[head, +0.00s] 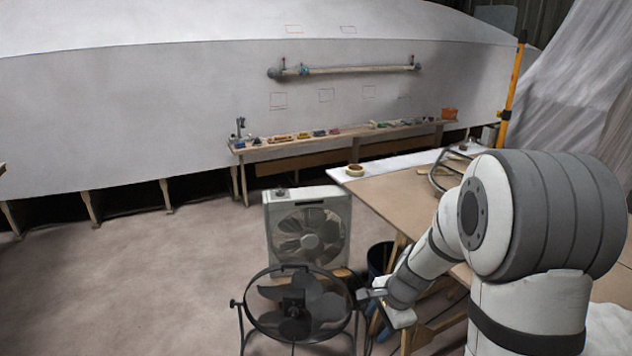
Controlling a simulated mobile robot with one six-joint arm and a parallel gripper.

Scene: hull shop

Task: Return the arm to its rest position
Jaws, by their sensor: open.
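My arm (545,215) stands at the right of the head view, white with grey joints. It bends down and to the left beside the table. My gripper (378,306) is at its lower end, open, with nothing visible between its jaws. It is low, just right of the black round fan (300,305) and in front of the table's left edge. I cannot tell whether it touches the fan's frame.
A white box fan (308,228) stands behind the black fan. A bench (275,149) with small items runs along the hull (130,120). Floor at left (130,270) is clear.

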